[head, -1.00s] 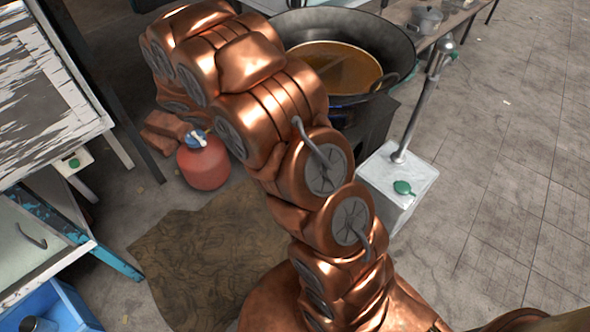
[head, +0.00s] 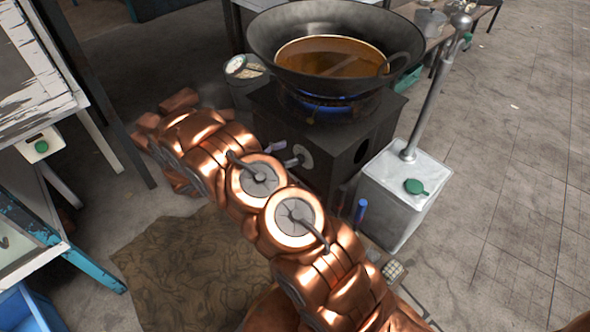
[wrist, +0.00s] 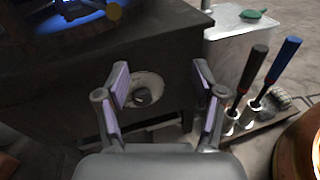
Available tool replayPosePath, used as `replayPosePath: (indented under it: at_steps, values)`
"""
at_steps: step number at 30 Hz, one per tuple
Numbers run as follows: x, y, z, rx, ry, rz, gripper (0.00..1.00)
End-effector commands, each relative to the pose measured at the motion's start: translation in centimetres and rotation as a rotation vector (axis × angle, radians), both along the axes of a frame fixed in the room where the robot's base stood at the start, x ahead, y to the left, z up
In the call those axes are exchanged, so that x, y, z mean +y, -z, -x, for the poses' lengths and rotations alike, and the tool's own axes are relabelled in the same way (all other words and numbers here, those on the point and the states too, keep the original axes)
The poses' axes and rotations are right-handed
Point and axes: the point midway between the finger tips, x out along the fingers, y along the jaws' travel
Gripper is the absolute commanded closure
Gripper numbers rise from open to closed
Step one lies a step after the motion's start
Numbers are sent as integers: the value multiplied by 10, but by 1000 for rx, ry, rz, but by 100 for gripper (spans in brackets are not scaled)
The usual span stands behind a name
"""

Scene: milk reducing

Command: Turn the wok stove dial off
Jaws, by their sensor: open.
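The black wok stove (head: 352,155) stands under the big wok (head: 262,50), and a blue flame (head: 325,103) burns beneath the wok. In the wrist view, the stove dial (wrist: 143,96) is a dark knob on a round grey plate on the stove's front face. My gripper (wrist: 161,82) is open, with one pair of purple-padded finger parts on each side of the dial in that view. The knob appears between the fingers, left of centre, and the fingers do not visibly grip it. In the head view, the round dial plate (head: 302,157) shows beside my gripper (head: 277,148).
A white metal box (head: 395,205) with a green knob (head: 414,187) and upright pipe stands right of the stove. Blue- and dark-handled tools (wrist: 272,75) stand in holders right of my gripper. Open floor (head: 500,180) lies at right.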

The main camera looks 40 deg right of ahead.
Motion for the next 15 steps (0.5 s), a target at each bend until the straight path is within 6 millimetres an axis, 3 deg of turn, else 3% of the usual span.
replayPosePath:
  at_steps: [1,6,12,15]
  values:
    - [1,25,-4,22,-23,12,32]
    - [5,72,-19,76,-98,47,32]
    - [8,110,-30,120,-160,77,32]
    - [9,118,-33,130,-177,85,32]
